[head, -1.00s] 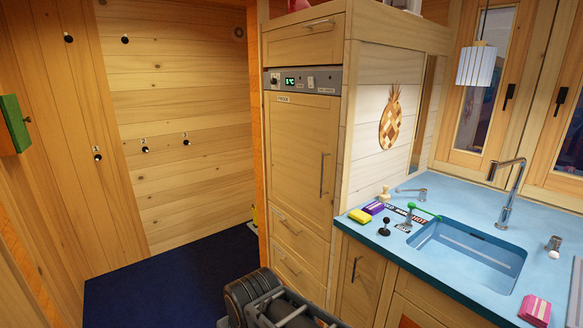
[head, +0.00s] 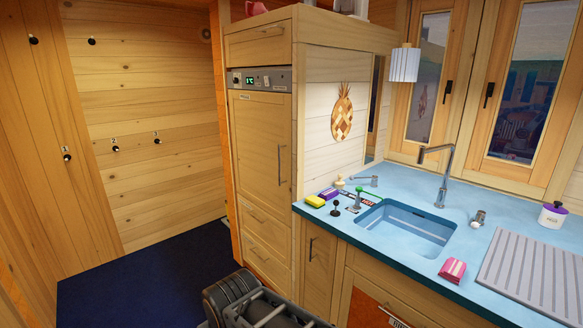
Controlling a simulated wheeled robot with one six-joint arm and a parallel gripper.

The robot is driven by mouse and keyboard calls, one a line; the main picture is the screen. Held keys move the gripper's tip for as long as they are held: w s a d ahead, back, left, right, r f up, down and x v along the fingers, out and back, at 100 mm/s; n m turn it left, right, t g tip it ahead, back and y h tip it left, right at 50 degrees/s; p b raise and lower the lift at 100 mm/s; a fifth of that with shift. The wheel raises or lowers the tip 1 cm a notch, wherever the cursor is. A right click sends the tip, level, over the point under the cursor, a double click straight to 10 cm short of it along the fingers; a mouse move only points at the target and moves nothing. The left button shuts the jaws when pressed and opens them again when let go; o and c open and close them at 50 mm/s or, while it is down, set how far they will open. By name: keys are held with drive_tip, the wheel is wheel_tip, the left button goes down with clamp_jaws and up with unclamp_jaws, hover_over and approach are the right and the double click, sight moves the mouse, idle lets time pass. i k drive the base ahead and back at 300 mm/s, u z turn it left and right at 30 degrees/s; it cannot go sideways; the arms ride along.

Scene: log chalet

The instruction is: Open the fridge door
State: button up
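The fridge door (head: 256,150) is a tall wooden panel in the cabinet column left of the sink, below a grey control strip (head: 262,80) with a green display. The door looks shut. Its long vertical metal handle (head: 280,165) is on its right side. Part of my arm shows at the bottom of the head view, in front of the cabinet's lower drawers. My gripper is not in view.
A blue counter (head: 425,265) with a sink (head: 405,228) juts out right of the fridge column. Small items, including a yellow sponge (head: 315,201), stand near its left end. Dark blue floor (head: 150,270) is clear at left. Two drawers (head: 266,222) are below the door.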

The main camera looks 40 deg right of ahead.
sight(261, 121)
drive_tip(key=u, duration=0.05)
drive_tip(key=k, duration=0.6)
drive_tip(key=z, duration=0.95)
drive_tip(key=i, duration=1.8)
drive_tip(key=u, duration=0.6)
